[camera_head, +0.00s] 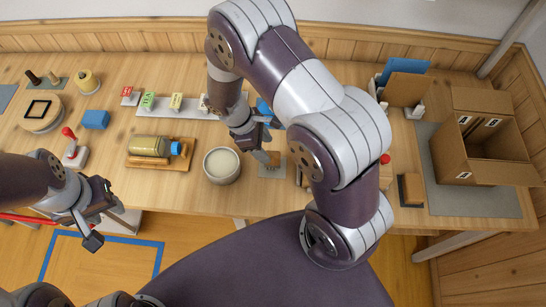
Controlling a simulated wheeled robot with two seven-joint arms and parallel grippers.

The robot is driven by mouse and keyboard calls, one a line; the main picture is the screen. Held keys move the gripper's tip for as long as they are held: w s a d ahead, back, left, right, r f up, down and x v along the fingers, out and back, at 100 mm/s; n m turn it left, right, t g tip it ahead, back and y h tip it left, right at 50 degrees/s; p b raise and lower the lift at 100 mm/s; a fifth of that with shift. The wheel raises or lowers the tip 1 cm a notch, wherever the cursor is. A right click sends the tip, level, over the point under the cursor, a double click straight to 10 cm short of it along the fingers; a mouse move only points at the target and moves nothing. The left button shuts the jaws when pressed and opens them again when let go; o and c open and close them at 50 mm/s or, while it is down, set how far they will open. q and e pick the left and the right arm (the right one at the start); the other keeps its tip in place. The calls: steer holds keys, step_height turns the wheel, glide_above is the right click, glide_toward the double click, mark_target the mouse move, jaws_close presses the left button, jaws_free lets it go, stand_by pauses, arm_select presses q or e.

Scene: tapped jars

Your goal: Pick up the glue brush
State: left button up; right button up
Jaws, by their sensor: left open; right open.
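A small brown piece (273,159), which looks like part of the glue brush, stands at a small grey pad (271,173) right of a round pot of cream-coloured glue (222,165). Its full shape is partly hidden by my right gripper. My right gripper (267,139) is open just above and behind the brown piece. One finger appears close to it; I cannot tell whether they touch. My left gripper (104,219) is open and empty, in front of the table's front edge at the left.
A jar with a blue cap lies on a wooden tray (183,161) left of the pot. A red-knobbed tool (73,152) and a blue block (95,120) are further left. An open cardboard box (478,140) stands right. My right arm hides the table's middle right.

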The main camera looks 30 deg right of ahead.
mark_target(271, 153)
steer(key=x, duration=0.2)
steer(key=s+x, duration=0.1)
steer(key=x, duration=0.1)
steer(key=shift+d, duration=0.15)
steer(key=shift+d+f, duration=0.25)
steer(key=shift+w+a, duration=0.1)
steer(key=shift+a, duration=0.15)
steer(key=c, duration=1)
jaws_close()
steer(key=shift+r, duration=0.15)
